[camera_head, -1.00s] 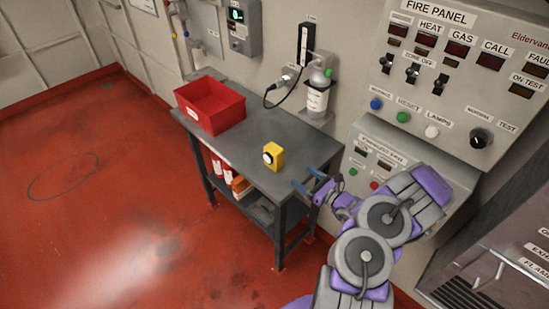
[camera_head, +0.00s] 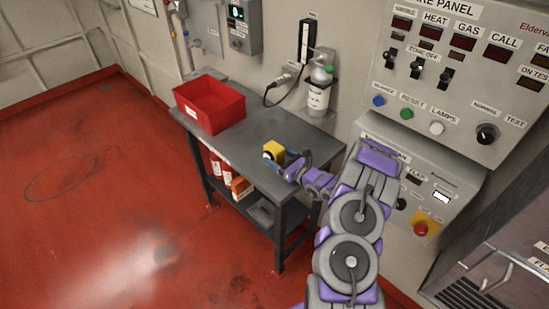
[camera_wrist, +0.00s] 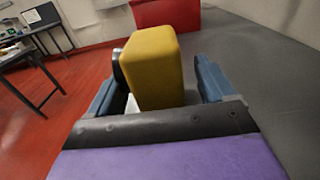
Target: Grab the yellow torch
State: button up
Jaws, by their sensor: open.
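The yellow torch (camera_head: 275,149) is a small yellow block with a dark round lens on its left side. It stands near the front right part of the grey table (camera_head: 240,150). In the wrist view the torch (camera_wrist: 155,62) stands upright between the two blue fingers of my gripper (camera_wrist: 157,88). The left finger is close to the torch's lens side, and a gap shows between the torch and the right finger. In the head view my gripper (camera_head: 287,163) is at the torch and partly covers it. The jaws are open.
A red bin (camera_head: 210,105) stands at the table's back left. A bottle (camera_head: 318,92) hangs on the wall behind the table. The fire panel (camera_head: 455,75) is at the right.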

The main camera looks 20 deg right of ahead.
jog(key=shift+x, duration=1)
jog(key=shift+a, duration=0.1)
jog(key=c, duration=1.3)
